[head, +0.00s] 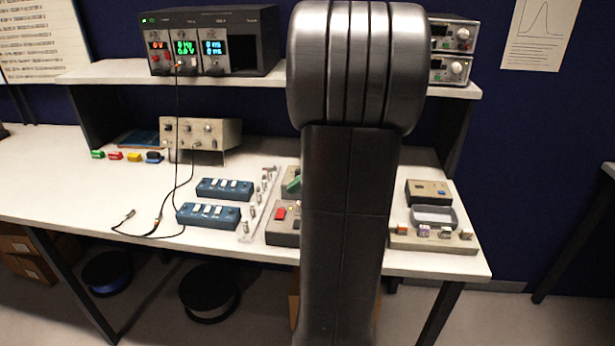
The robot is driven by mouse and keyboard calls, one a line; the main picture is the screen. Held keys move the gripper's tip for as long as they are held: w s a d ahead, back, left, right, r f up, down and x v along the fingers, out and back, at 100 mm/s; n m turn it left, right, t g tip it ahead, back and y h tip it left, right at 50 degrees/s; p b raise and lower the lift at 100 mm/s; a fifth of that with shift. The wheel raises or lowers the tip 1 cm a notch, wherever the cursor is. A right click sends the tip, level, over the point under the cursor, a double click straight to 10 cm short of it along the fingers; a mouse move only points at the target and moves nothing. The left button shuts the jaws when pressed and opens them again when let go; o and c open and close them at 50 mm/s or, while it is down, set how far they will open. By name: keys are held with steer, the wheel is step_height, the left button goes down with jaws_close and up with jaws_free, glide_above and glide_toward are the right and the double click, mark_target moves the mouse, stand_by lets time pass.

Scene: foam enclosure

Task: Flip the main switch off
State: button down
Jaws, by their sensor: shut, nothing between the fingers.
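My arm stands upright in front of the bench in the head view and hides its middle right part. My gripper is not in view; it may be behind the arm. No switch carries a readable main-switch label. Just left of the arm, a grey box with a red switch (280,214) sits on the bench. Behind it is a box with a green lever or handle (294,183), partly hidden by the arm. I cannot tell the position of either. Two blue boxes with white rocker switches (225,188) (208,215) lie further left.
A shelf (120,72) above the bench holds a lit black power unit (215,74) and grey instruments (450,52). A beige box (202,132) has cables running across the bench. Small devices (433,216) stand right of my arm. The bench's left front (60,190) is clear.

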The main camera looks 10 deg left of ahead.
mark_target(280, 214)
steer(key=x, duration=0.4)
steer(key=shift+r, duration=0.1)
step_height(280, 214, down, 3)
steer(key=shift+w+r+p, duration=0.15)
steer(key=shift+r+p, duration=0.1)
steer(key=shift+p, duration=0.2)
steer(key=shift+w+f, duration=0.1)
steer(key=shift+f, duration=0.7)
steer(key=shift+f, duration=0.1)
